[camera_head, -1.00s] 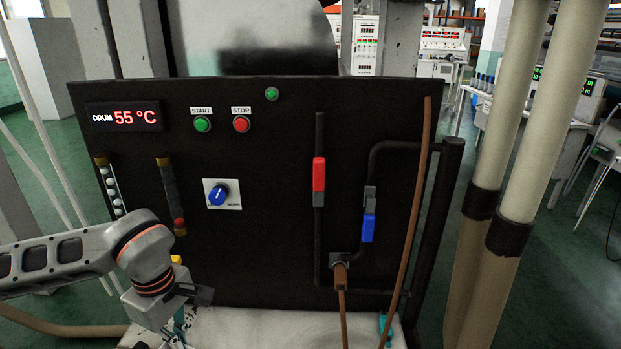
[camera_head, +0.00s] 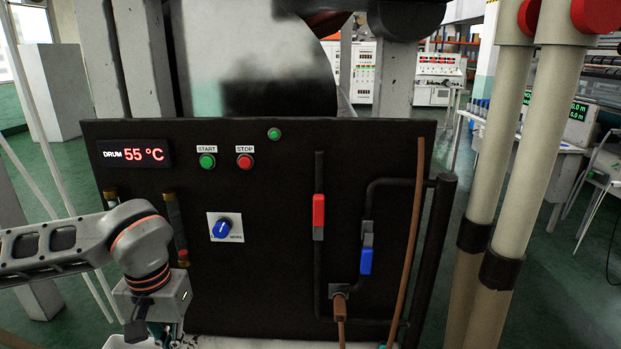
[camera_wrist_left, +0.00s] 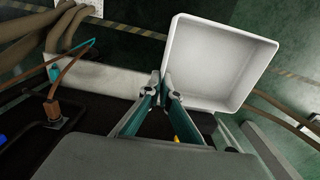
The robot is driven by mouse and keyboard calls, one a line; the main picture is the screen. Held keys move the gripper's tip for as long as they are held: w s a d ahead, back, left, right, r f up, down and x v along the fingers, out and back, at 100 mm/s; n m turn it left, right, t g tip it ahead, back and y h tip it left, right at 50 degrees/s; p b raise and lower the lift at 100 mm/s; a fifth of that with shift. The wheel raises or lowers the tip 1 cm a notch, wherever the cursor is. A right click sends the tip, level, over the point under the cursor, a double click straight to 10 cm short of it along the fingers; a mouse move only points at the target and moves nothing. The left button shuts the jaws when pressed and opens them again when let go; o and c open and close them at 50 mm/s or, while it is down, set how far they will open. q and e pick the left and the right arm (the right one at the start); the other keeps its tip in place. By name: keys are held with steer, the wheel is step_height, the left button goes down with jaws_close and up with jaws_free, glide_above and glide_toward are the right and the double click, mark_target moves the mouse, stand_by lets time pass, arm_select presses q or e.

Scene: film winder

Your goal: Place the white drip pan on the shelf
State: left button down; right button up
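The white drip pan (camera_wrist_left: 218,62) is a square, shallow, empty tray, large at the top right of the left wrist view. My left gripper (camera_wrist_left: 168,84) has its two fingers drawn together at the pan's near left corner and appears shut on its rim. In the head view my left gripper (camera_head: 160,338) points down at the bottom left and is mostly cut off by the frame. A white edge of what looks like the pan shows beside it. My right gripper is not in view. I cannot tell which surface is the shelf.
A black control panel (camera_head: 280,270) with a red valve handle (camera_head: 318,210) and a blue one (camera_head: 366,260) stands ahead. A pale ledge (camera_wrist_left: 115,83) runs along its foot. Brown hoses lie by the ledge. Thick beige pipes (camera_head: 515,150) stand to the right.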

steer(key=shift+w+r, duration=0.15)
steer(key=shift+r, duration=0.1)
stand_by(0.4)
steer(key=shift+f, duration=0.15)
